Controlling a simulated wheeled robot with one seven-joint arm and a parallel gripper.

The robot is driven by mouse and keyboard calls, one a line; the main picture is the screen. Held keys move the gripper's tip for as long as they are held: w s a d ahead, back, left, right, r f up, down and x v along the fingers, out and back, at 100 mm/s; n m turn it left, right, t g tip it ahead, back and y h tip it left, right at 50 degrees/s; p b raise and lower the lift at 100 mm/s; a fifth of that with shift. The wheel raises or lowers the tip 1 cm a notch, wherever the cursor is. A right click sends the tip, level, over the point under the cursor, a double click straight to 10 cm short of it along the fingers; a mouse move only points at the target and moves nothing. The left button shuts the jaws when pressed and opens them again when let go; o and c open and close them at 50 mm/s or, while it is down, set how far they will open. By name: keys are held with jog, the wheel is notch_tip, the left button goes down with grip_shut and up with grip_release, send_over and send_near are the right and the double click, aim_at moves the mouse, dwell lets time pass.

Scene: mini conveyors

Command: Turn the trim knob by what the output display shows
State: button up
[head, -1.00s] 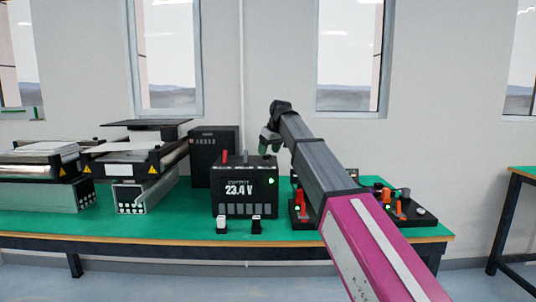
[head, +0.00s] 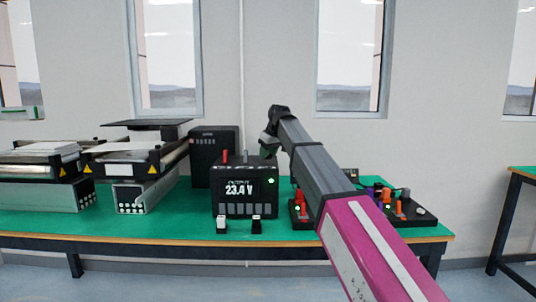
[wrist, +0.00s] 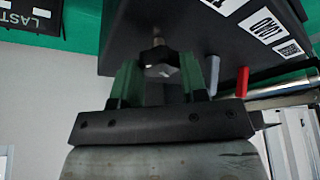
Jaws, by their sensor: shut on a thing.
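The output display (head: 240,189) is on the front of a black box (head: 217,178) and reads 23.4 V. A green light shows at its right. My gripper (head: 267,150) points down at the right end of the box top. In the wrist view my gripper (wrist: 160,74) has its two green fingers on either side of the dark trim knob (wrist: 157,54), shut on it. A metal shaft shows beyond the knob. The fingers and gripper body hide part of the knob, and any scale mark on it is not readable.
A red lever (wrist: 242,80) and a grey lever (wrist: 213,75) stand on the box close to my fingers. Two small switches (head: 239,224) sit before the box. Conveyors (head: 135,160) are at left; coloured controls (head: 398,206) are at right, partly behind my arm.

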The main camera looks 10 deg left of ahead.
jog(key=m, duration=0.2)
jog(key=m+t+h, duration=0.1)
jog(key=m, duration=0.1)
jog(key=shift+s+a+m, duration=0.15)
jog(key=shift+m, duration=0.25)
jog(key=m+h, duration=0.1)
jog(key=m, duration=0.3)
jog(key=shift+a+t+h, duration=0.1)
jog(key=shift+t+h, duration=0.3)
jog(key=shift+m, duration=0.3)
jog(key=o, duration=0.9)
jog(key=shift+o, duration=0.2)
